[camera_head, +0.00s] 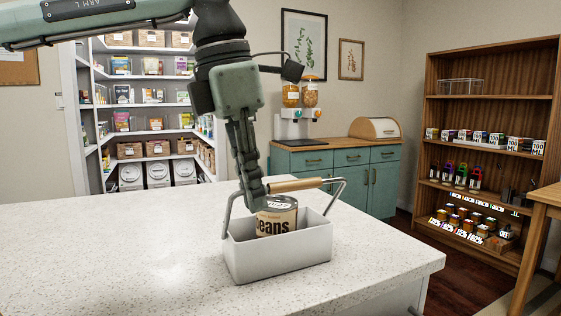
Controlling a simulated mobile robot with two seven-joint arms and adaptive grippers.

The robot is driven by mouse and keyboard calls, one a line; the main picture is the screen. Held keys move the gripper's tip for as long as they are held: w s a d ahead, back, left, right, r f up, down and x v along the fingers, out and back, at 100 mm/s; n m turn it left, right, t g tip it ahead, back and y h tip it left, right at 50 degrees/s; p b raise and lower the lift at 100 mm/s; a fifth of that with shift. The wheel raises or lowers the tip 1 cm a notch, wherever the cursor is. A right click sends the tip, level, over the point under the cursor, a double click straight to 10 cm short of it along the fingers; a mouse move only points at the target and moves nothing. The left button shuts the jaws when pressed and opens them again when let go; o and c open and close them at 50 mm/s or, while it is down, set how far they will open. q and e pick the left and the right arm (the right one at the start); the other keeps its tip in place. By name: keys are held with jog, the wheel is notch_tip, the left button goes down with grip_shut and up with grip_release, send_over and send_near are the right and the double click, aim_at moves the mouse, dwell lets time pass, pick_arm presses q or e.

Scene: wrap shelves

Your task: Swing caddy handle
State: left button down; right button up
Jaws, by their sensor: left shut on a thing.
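A light grey caddy (284,258) sits on the speckled white counter. A can labelled "eans" (277,218) stands inside it, its top partly covered by my gripper. The caddy's handle (300,184) has grey metal side arms and a wooden bar, and it is raised above the box. My left gripper (260,196) points down over the caddy, shut on the handle at the left part of the wooden bar. Its fingers hide that part of the bar. My right gripper is not in view.
The white counter (110,240) is bare left of the caddy; its right edge lies a short way beyond it. Behind stand a teal cabinet (350,180) with cereal dispensers (300,95), pantry shelves (150,104) and a wooden shelf unit (490,104).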

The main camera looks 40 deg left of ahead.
pick_arm(q)
jog(key=shift+d+f, duration=0.1)
dwell(0.3)
jog(key=shift+s+d+f+b, duration=0.25)
jog(key=shift+d+f+b, duration=0.15)
jog(key=shift+d+f, duration=0.1)
jog(key=shift+s+d+f+b, duration=0.25)
jog(key=shift+d+f+b, duration=0.1)
jog(key=shift+d+f, duration=0.1)
jog(key=shift+f, duration=0.1)
jog(key=shift+s+d+f, duration=0.15)
jog(key=shift+d+f, duration=0.1)
jog(key=c, duration=1.9)
grip_release()
jog(key=shift+o, duration=0.2)
